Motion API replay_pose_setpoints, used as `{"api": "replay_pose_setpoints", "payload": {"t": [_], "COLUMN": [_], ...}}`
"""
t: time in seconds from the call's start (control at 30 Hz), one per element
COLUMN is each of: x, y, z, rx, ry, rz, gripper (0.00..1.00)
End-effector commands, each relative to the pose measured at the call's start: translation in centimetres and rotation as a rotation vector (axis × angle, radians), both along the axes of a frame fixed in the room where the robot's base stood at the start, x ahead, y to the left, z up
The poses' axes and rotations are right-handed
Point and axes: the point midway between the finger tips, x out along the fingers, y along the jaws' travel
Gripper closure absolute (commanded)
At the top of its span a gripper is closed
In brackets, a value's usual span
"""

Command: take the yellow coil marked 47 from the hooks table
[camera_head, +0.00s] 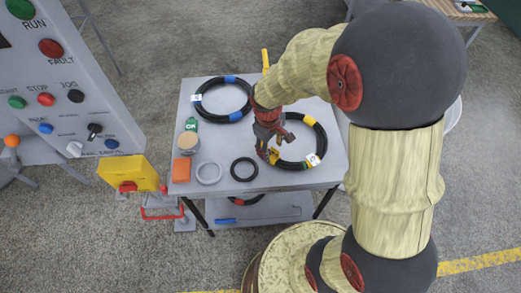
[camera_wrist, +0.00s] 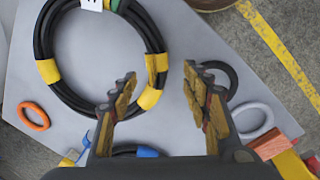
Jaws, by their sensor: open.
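A black coil with yellow bands (camera_head: 322,138) lies flat on the right part of the grey table (camera_head: 215,182). It has a white tag (camera_head: 313,159), whose marking is too small to read. My gripper (camera_head: 270,153) is above the coil's left edge, next to a yellow band. In the wrist view the coil (camera_wrist: 45,42) fills the upper left. The open fingers of my gripper (camera_wrist: 160,88) stand either side of its lower right edge, with nothing held. I cannot tell how high they are above it.
A blue-banded black coil (camera_head: 222,80) lies at the back left. An orange ring (camera_wrist: 33,116) shows in the wrist view. A control panel (camera_head: 70,75) stands left.

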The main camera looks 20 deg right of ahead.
Motion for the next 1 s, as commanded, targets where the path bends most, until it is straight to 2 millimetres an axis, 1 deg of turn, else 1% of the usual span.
{"api": "replay_pose_setpoints", "payload": {"t": [0.03, 0.13, 0.23, 0.5, 0.7, 0.83, 1.0], "x": [0.5, 0.8, 0.8, 0.9, 1.1, 1.1, 1.1], "y": [0.0, 0.0, -0.1, -0.5, -0.7, -0.8, -0.8], "z": [0.2, 0.0, -0.7, -4.7, -6.8, -7.5, -7.6], "rx": [-0.003, -0.003, -0.003, -0.002, -0.002, -0.003, -0.003], "ry": [-0.014, -0.022, -0.021, -0.018, -0.021, -0.02, -0.021], "rz": [0.026, 0.058, 0.063, 0.061, 0.06, 0.06, 0.06], "gripper": [0.52, 0.52, 0.52, 0.52, 0.52, 0.52, 0.52]}}
